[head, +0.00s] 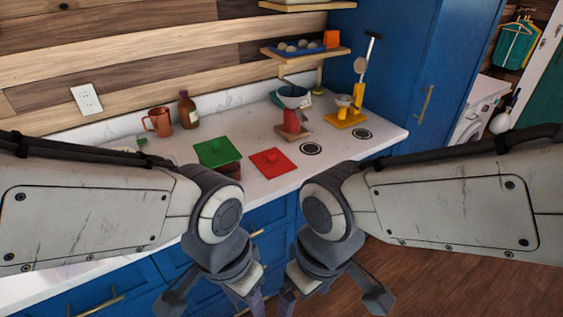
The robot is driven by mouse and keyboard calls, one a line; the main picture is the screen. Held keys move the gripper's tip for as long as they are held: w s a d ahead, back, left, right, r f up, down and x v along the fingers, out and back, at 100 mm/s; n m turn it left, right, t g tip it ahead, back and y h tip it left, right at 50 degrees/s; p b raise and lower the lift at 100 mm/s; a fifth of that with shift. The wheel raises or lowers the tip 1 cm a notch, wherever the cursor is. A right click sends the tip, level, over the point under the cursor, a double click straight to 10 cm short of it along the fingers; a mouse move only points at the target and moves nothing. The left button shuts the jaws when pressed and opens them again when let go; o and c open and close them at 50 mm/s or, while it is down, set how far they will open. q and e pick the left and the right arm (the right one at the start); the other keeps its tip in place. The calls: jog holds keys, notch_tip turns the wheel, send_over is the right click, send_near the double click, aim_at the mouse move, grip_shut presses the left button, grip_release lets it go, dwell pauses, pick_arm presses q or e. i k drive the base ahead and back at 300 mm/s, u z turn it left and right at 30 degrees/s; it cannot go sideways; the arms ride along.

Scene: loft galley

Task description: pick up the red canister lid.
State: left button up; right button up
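The red canister lid (272,163) is a flat red square with a small knob on top. It lies on the white counter, left of a dark ring on the countertop. A green lid (216,151) with a knob is just to its left, on top of a dark reddish canister that my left arm partly hides. My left gripper (214,298) and my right gripper (333,297) hang low in front of the counter, side by side. Both have their fingers spread and appear empty. Neither touches the red lid.
A red-based stand with a bowl (293,97) is behind the red lid. A yellow stand (347,115) is farther right. A copper mug (158,121) and a brown bottle (188,109) stand by the wall. A shelf (305,54) hangs above.

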aim_at(272, 163)
jog(key=z, duration=0.95)
jog(key=i, duration=1.05)
jog(key=u, duration=1.9)
